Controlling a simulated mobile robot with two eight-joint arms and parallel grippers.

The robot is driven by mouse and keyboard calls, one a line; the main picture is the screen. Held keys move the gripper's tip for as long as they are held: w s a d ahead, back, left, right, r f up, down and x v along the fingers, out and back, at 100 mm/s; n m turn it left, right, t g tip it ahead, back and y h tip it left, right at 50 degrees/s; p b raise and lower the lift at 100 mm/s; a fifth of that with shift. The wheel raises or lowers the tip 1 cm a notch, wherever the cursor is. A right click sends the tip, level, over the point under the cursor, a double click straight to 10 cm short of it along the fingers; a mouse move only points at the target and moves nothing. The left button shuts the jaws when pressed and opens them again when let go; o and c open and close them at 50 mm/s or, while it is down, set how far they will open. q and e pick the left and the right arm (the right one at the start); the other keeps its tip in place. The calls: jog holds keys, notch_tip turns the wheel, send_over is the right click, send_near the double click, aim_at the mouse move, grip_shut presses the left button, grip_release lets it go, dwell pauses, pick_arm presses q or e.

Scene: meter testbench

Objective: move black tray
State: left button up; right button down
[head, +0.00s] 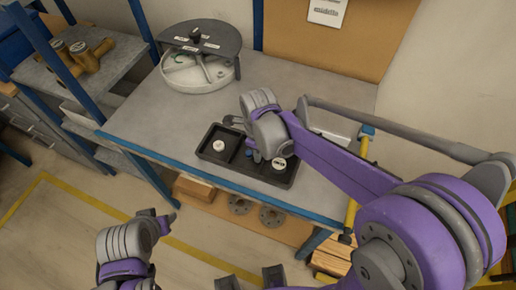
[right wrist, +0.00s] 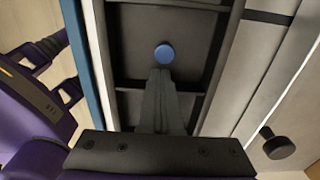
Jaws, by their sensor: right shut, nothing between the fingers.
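The black tray (head: 208,157) lies on the grey bench near its front edge. A divider splits it into compartments. A small white round piece (head: 218,146) sits in its left part, and a white-topped round piece (head: 279,163) in its right part. A blue round piece (right wrist: 164,54) is inside the tray in the right wrist view. My right gripper (right wrist: 160,75) is shut and empty, its fingertips over the tray close to the blue piece; contact cannot be told. In the head view my right wrist hides part of the tray. My left gripper (head: 165,222) is off the bench's front, fingers unclear.
A round white device with a grey half lid (head: 200,75) stands at the back left of the bench (head: 310,92). A shelf (head: 95,75) with brass fittings (head: 85,60) stands left. Bare bench lies between device and tray. Wooden blocks and dark discs sit below the front edge.

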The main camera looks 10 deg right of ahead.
jog(key=shift+w+f, duration=0.1)
jog(key=s+d, duration=0.3)
jog(key=d, duration=0.1)
jog(key=s+d, duration=0.3)
jog(key=d, duration=0.1)
jog(key=s+d, duration=0.3)
jog(key=d, duration=0.1)
jog(key=shift+s+d, duration=0.2)
jog(key=shift+s, duration=0.05)
pick_arm(q)
jog(key=shift+f, duration=0.1)
